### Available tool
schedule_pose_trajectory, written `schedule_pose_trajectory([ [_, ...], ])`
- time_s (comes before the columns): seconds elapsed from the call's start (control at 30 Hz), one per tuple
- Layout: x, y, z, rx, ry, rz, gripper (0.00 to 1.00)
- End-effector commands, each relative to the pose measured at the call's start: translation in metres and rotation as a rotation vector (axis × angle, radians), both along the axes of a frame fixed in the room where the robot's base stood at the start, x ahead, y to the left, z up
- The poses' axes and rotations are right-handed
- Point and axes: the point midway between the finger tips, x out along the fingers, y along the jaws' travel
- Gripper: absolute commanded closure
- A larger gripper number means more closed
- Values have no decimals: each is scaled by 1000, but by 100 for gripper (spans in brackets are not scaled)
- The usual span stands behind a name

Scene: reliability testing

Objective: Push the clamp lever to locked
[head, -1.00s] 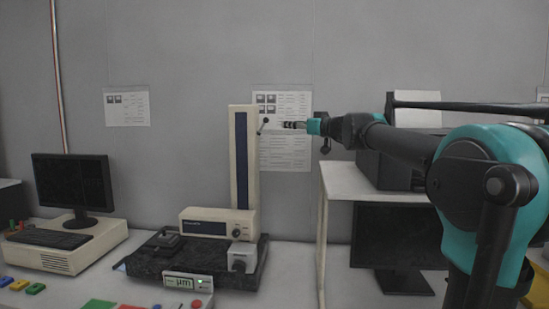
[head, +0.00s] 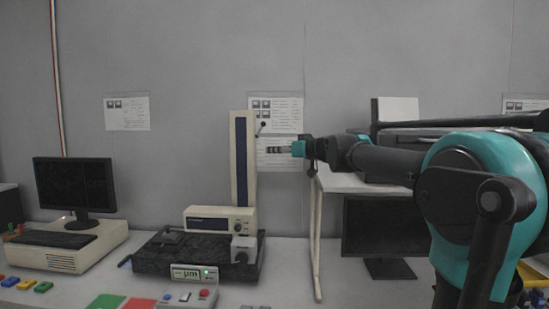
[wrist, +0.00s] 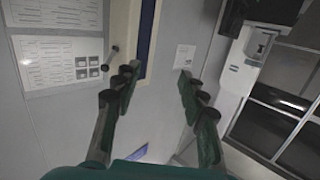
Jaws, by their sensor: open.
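The clamp lever (head: 260,128) is a short thin rod with a black ball end on the right side of the cream column (head: 249,160), near its top. It stands tilted, ball end up, in the head view. In the wrist view the lever (wrist: 110,57) shows left of the column (wrist: 147,30) and beyond my left finger. My gripper (head: 271,149) is open, just right of the column and a little below the lever. Its fingers (wrist: 157,80) are apart with nothing between them. I see no contact with the lever.
The column rises from a black slab (head: 150,258) with a cream display unit (head: 219,219) on it. A monitor (head: 73,185) stands left, a white shelf (head: 340,182) right. Paper sheets (head: 278,150) hang behind the lever. A control box (head: 188,296) sits in front.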

Motion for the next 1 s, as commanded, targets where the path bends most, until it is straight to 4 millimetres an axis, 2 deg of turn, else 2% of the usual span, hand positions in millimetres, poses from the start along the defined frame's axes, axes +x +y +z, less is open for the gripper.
schedule_pose_trajectory([
  [0.2, -7, -1, -15, -12, 26, 5, 58],
  [0.67, -10, -1, -22, -17, 39, 8, 58],
  [0.77, -20, -4, -46, -36, 79, 14, 58],
  [0.83, -35, -7, -76, -60, 132, 17, 58],
  [0.97, -72, -20, -151, -124, 274, 6, 58],
  [1.0, -85, -26, -175, -144, 321, -4, 58],
])
